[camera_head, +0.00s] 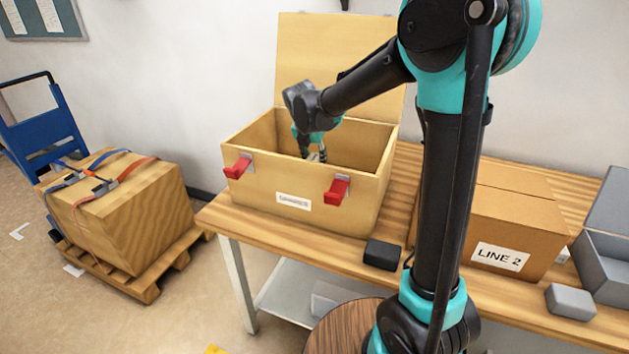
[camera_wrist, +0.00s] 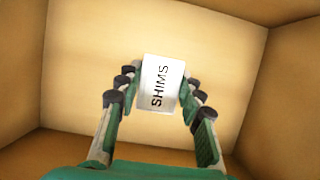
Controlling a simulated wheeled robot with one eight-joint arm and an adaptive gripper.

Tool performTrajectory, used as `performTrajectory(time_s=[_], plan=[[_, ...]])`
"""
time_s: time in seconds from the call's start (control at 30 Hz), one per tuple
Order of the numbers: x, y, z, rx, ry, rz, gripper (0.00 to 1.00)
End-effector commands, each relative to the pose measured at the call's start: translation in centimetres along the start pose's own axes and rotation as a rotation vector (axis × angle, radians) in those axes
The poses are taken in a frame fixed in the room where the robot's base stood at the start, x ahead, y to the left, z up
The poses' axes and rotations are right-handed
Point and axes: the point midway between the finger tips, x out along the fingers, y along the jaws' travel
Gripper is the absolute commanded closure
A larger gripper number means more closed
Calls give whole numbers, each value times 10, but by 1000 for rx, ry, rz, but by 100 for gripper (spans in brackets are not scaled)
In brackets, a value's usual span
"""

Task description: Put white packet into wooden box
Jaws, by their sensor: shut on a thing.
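The wooden box (camera_head: 250,202) stands on the table with its lid raised at the back and two red latches on its front. My gripper (camera_head: 317,155) reaches down inside the box opening. In the wrist view my gripper (camera_wrist: 158,88) is shut on the white packet (camera_wrist: 160,84), which is marked "SHIMS". The packet is between the fingertips, with the box's bare floor and walls around it in that view. I cannot tell whether the packet touches the floor. In the head view the packet is mostly hidden by the box's front wall and the gripper.
A cardboard box marked "LINE 2" (camera_head: 520,232) stands to the right on the wooden table (camera_head: 345,240). A black block (camera_head: 382,254), a grey block (camera_head: 570,301) and an open grey case (camera_head: 605,262) are also there. A strapped crate (camera_head: 135,220) sits on a pallet at left.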

Motion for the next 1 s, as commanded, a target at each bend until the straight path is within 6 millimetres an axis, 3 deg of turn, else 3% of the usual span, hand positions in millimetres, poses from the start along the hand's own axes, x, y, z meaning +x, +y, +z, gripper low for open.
performTrajectory(time_s=[0.2,0.6,1.0], plan=[[37,0,-15,0,0,0,95],[75,0,-31,0,0,0,95],[82,0,-34,0,0,0,95]])
